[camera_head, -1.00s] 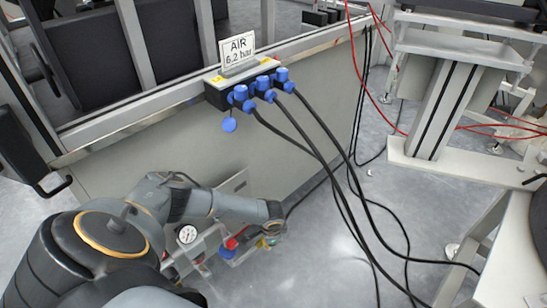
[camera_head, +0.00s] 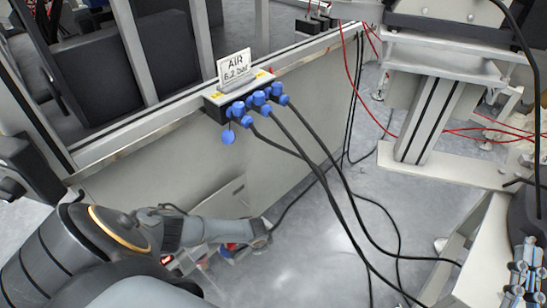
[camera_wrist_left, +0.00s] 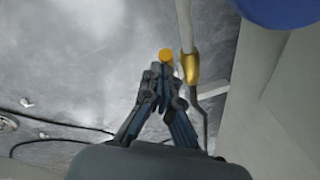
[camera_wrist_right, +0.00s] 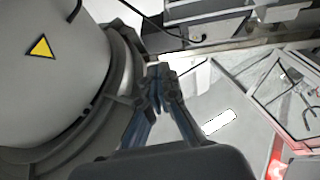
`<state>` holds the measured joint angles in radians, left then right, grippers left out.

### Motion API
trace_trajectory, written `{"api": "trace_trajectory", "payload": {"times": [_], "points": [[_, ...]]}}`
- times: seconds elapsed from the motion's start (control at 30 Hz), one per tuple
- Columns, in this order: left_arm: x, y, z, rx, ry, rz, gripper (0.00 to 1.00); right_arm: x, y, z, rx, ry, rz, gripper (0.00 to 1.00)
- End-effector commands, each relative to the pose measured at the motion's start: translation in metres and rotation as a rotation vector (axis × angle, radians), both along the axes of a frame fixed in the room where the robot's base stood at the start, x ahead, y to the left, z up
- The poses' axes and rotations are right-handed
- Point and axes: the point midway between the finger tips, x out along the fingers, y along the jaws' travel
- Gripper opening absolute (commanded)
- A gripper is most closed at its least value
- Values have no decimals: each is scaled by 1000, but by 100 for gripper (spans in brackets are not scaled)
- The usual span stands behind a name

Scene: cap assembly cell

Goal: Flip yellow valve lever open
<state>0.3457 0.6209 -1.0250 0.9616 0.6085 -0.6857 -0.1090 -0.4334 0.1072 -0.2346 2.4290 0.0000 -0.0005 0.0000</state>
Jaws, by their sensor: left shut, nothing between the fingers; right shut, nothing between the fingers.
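In the left wrist view a round yellow end (camera_wrist_left: 166,55), which may be the valve lever's tip, shows just beyond my left fingertips (camera_wrist_left: 158,73). These fingers are shut and empty; I cannot tell whether they touch it. Beside it, a brass-coloured fitting (camera_wrist_left: 190,68) sits on a pale pipe. In the head view my left arm largely hides the low air unit with red parts (camera_head: 231,247), and its fingers are hidden. My right gripper (camera_head: 524,268) is at the lower right, away from the unit. Its shut, empty fingers also show in the right wrist view (camera_wrist_right: 158,80).
A blue rounded part (camera_wrist_left: 280,8) hangs near the left wrist camera. The blue-fitted air manifold (camera_head: 245,103) stands on the panel edge above my left arm. Black hoses (camera_head: 325,185) run from it to the floor. Grey floor (camera_head: 310,255) is open beyond my left arm.

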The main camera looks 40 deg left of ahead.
Motion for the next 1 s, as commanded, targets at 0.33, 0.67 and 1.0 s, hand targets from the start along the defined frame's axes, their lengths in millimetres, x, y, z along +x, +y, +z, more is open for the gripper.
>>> {"api": "trace_trajectory", "payload": {"times": [0.33, 0.67, 1.0], "points": [[-8, 1, -7, 0, 0, 0, 0, 4, -1, -10, -15, 55, -3, 0], [-5, 0, -9, -1, -1, 0, 0, 0, 0, -1, 1, -3, 0, 0], [0, 0, -10, -1, -1, 0, 0, -8, 1, 13, 27, -92, 6, 0]]}}
